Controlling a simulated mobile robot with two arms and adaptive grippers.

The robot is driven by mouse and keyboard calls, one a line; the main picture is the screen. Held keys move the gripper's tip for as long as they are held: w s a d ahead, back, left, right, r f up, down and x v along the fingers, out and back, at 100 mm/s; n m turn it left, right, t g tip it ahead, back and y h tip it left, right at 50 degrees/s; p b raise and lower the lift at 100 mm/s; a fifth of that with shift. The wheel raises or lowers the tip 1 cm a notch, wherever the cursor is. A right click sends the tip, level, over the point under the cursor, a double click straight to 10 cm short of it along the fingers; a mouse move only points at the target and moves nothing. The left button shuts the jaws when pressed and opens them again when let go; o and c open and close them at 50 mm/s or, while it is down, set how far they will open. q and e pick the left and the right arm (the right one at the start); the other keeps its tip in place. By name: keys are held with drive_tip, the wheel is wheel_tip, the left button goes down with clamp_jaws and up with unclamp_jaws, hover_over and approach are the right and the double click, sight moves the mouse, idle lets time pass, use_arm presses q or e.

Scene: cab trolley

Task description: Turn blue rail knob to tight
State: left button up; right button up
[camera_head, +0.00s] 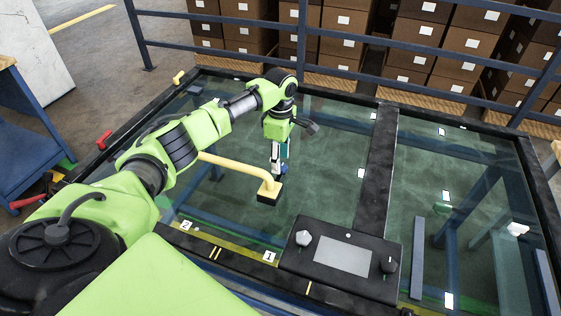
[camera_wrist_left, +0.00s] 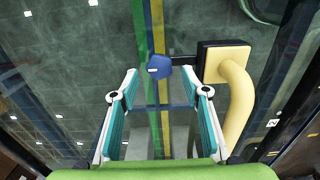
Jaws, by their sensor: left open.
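The blue knob (camera_wrist_left: 158,66) is a small blue piece with a pale mark on its left side in the left wrist view. A short dark bar joins it to a black block (camera_wrist_left: 221,61) at the end of the yellow rail (camera_wrist_left: 240,105). My left gripper (camera_wrist_left: 160,80) is open, with its teal-lined fingers on either side of the knob's line. I cannot tell whether the tips reach the knob. In the head view, my left gripper (camera_head: 279,160) hangs above the glass, just behind the rail's black block (camera_head: 269,192). The knob is hard to make out there.
A black control panel (camera_head: 341,257) with two knobs and a grey screen stands at the front. A dark beam (camera_head: 379,170) crosses the glass floor (camera_head: 330,175). Blue railings (camera_head: 350,38) and stacked boxes stand behind. A red handle (camera_head: 104,140) is at the left edge.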

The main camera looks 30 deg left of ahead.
use_arm(q)
drive_tip(key=shift+f, duration=1.05)
